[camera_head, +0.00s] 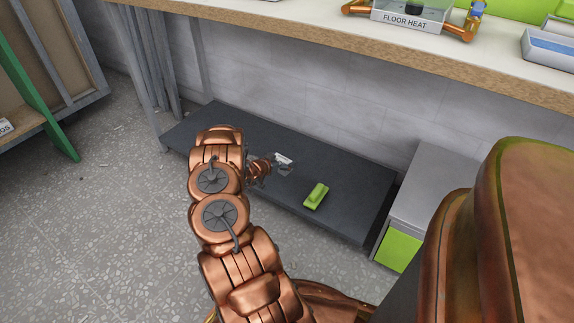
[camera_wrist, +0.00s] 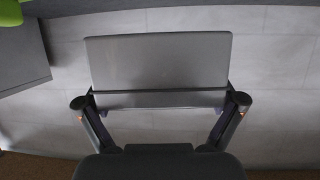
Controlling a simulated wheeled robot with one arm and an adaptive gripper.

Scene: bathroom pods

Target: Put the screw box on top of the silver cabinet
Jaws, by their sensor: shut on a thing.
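My gripper (camera_head: 272,170) is over the dark low shelf and shut on a small box, seemingly the screw box (camera_head: 284,158), mostly hidden behind the gripper. In the wrist view the box (camera_wrist: 158,62) shows as a plain grey face between the two fingers of my gripper (camera_wrist: 160,98). From these views I cannot tell whether it touches the shelf. The silver cabinet (camera_head: 428,178) stands to the right of the shelf, with a bare grey top and a green front. My gripper is well to the left of it.
A green object (camera_head: 316,196) lies on the dark shelf (camera_head: 345,205), between my gripper and the cabinet. A wooden worktop (camera_head: 300,40) overhangs behind, carrying a FLOOR HEAT bin (camera_head: 410,18). A green-edged rack (camera_head: 45,100) stands at left. The floor at left is clear.

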